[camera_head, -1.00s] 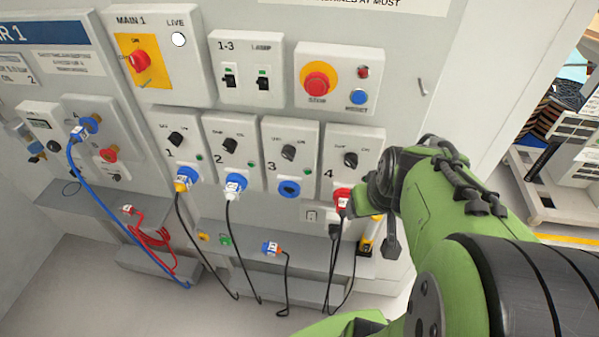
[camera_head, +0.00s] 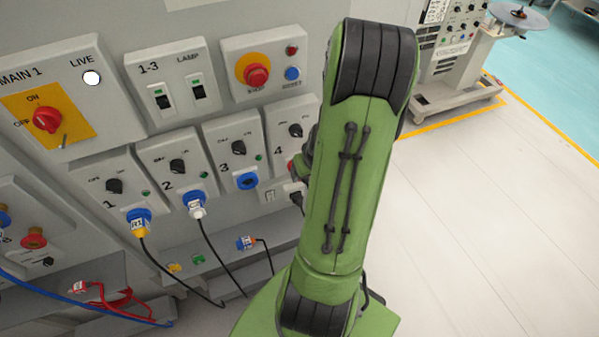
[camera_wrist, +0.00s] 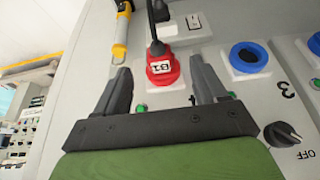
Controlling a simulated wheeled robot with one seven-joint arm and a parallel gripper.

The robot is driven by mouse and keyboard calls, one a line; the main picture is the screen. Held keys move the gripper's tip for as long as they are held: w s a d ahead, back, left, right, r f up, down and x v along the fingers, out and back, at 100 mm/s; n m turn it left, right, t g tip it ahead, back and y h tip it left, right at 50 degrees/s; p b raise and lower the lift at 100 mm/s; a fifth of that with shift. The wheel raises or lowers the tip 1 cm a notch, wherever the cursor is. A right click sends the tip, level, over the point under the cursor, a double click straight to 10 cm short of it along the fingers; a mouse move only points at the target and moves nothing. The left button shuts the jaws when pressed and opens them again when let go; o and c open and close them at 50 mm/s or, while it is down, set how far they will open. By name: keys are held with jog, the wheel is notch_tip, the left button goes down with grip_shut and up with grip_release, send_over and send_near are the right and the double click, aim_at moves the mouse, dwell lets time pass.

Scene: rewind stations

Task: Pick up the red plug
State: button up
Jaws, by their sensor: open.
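In the wrist view, a red plug (camera_wrist: 162,68) with a white label sits in a socket on the grey panel, and a black cable runs up from it. My gripper (camera_wrist: 159,63) is open, with one finger on either side of the plug. I cannot tell whether the fingers touch it. In the head view, my arm covers most of station 4 (camera_head: 280,137) and hides my gripper. A second red plug (camera_head: 80,288) with a red cable lies on the ledge at the lower left.
Stations 1 to 3 stand left of my arm, with a yellow plug (camera_head: 140,226) in 1, a white plug (camera_head: 197,208) in 2 and an empty blue socket (camera_head: 247,181) at 3. A loose blue plug (camera_head: 246,243) lies below. Open floor (camera_head: 490,220) is at the right.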

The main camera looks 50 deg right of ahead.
jog(key=x, duration=0.8)
jog(key=shift+d+r, duration=0.1)
jog(key=shift+d, duration=0.1)
jog(key=shift+a, duration=0.1)
jog(key=shift+c, duration=0.3)
jog(key=c, duration=1.1)
jog(key=shift+o, duration=0.2)
jog(key=shift+r, duration=0.1)
jog(key=shift+s, duration=0.1)
